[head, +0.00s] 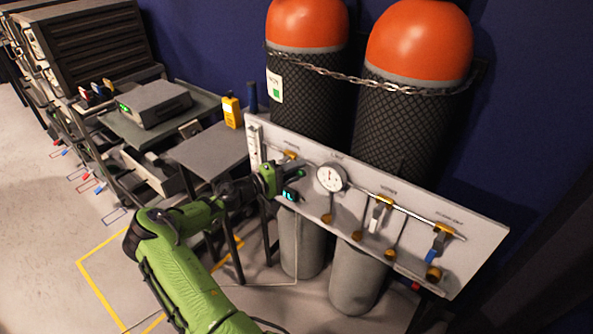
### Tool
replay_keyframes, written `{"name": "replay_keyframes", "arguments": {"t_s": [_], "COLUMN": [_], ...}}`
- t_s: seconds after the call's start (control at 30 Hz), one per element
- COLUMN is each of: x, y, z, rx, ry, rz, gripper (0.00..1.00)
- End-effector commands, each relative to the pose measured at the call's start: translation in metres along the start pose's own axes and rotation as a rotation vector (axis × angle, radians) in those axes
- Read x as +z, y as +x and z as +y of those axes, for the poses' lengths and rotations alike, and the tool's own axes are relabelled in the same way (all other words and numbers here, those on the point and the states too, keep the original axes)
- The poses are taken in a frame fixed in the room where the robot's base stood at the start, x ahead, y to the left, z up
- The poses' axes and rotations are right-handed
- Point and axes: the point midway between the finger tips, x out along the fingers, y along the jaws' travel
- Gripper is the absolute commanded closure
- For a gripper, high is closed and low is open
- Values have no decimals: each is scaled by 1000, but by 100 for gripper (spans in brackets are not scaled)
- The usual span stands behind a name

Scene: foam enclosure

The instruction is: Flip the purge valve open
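A pale valve panel (480,222) stands in front of two gas cylinders. It carries a brass valve at the left (290,155), a valve with a white handle in the middle (378,214) and a valve with a blue handle at the right (438,242). The labels above them are too small to read, so I cannot tell which is the purge valve. My gripper (296,178) is at the panel's left part, just below the left brass valve, and covers that valve's lower part. I cannot tell whether its fingers touch anything or how far apart they are.
A round gauge (331,178) sits just right of my gripper. Orange-topped cylinders (418,45) are held by a chain (370,83) behind the panel. A grey table (205,146) with a yellow handheld device (232,112) stands left. Open floor lies at the lower left.

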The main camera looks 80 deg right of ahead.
Motion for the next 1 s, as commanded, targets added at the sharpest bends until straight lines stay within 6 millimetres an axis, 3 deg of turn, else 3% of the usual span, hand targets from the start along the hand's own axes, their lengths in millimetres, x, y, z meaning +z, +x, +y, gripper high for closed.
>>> {"name": "replay_keyframes", "arguments": {"t_s": [0.1,0.37,0.47,0.8,1.0], "x": [0,0,-1,-1,0], "y": [0,-2,-13,-106,-147], "z": [0,0,0,2,1], "rx": [0,-1,-2,0,1], "ry": [1,2,2,3,1], "rz": [0,0,2,6,3], "gripper": [55,55,55,55,55]}}
